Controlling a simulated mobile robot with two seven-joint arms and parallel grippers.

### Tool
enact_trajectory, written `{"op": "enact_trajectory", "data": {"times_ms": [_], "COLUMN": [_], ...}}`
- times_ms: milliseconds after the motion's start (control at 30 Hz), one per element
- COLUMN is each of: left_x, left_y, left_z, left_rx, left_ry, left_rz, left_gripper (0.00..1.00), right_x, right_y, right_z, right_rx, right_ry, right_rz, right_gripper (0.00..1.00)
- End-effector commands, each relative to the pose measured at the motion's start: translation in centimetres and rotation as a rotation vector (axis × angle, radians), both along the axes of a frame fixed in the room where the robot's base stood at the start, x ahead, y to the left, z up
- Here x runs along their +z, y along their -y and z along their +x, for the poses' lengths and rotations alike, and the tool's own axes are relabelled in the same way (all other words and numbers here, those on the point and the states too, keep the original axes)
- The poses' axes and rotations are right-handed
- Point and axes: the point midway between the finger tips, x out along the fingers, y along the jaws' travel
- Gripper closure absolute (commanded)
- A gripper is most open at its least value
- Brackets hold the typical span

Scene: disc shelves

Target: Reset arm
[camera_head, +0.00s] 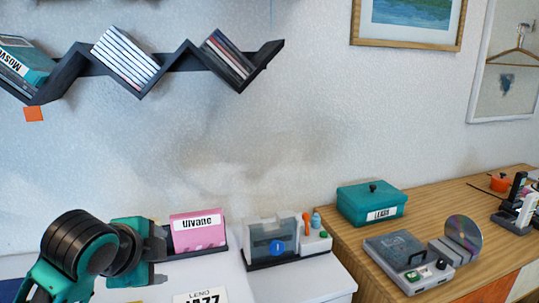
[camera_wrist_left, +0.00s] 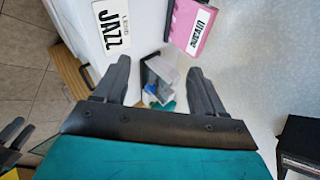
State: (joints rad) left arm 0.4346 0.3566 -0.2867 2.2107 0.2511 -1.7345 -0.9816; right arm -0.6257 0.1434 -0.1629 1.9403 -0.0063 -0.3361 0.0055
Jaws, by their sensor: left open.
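My left gripper (camera_head: 158,256) comes in from the lower left in the head view, over the white surface (camera_head: 240,282). Its two dark fingers (camera_wrist_left: 160,80) stand apart in the left wrist view, with nothing held between them. In the head view the fingers are close to a dark holder with a pink case (camera_head: 197,233) labelled "Vivane"; I cannot tell whether they touch it. The pink case (camera_wrist_left: 190,25) shows beyond the fingers in the wrist view.
A clear-fronted disc holder (camera_head: 272,242) stands right of the pink case. A "JAZZ" sign (camera_head: 202,297) lies at the front. A teal box (camera_head: 372,203) and a grey device (camera_head: 408,258) sit on the wooden top. A black zigzag shelf (camera_head: 180,62) with cases hangs above.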

Motion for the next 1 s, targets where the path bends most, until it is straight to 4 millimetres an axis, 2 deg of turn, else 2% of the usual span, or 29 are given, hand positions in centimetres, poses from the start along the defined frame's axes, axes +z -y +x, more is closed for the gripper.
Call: {"op": "enact_trajectory", "data": {"times_ms": [33, 100, 300, 400, 600, 800, 833, 1000], "left_x": [-2.6, -5.5, -12.5, -15.1, -18.3, -20.2, -20.6, -22.9], "left_y": [0.3, 0.5, 0.7, 0.5, -0.1, -0.9, -0.7, -0.1], "left_z": [-1.6, -3.6, -10.3, -13.9, -20.0, -25.4, -24.3, -21.6], "left_rx": [0.054, 0.143, 0.437, 0.596, 0.873, 1.115, 1.09, 1.019], "left_ry": [-0.049, -0.101, -0.254, -0.319, -0.408, -0.461, -0.435, -0.343], "left_rz": [-0.069, -0.16, -0.389, -0.479, -0.594, -0.658, -0.675, -0.753], "left_gripper": [0.3, 0.3, 0.3, 0.3, 0.3, 0.3, 0.3, 0.3], "right_x": [0.0, 0.0, 0.0, 0.0, 0.0, 0.0, 0.0, 0.0], "right_y": [0.0, 0.0, 0.0, 0.0, 0.0, 0.0, 0.0, 0.0], "right_z": [0.0, 0.0, 0.0, 0.0, 0.0, 0.0, 0.0, 0.0], "right_rx": [0.0, 0.0, 0.0, -0.001, -0.001, -0.001, -0.001, -0.001], "right_ry": [0.0, 0.0, 0.0, 0.0, 0.0, 0.0, 0.0, 0.0], "right_rz": [0.0, 0.0, 0.0, 0.001, 0.001, 0.001, 0.001, 0.001], "right_gripper": [0.54, 0.54, 0.54, 0.54, 0.54, 0.54, 0.54, 0.54]}}
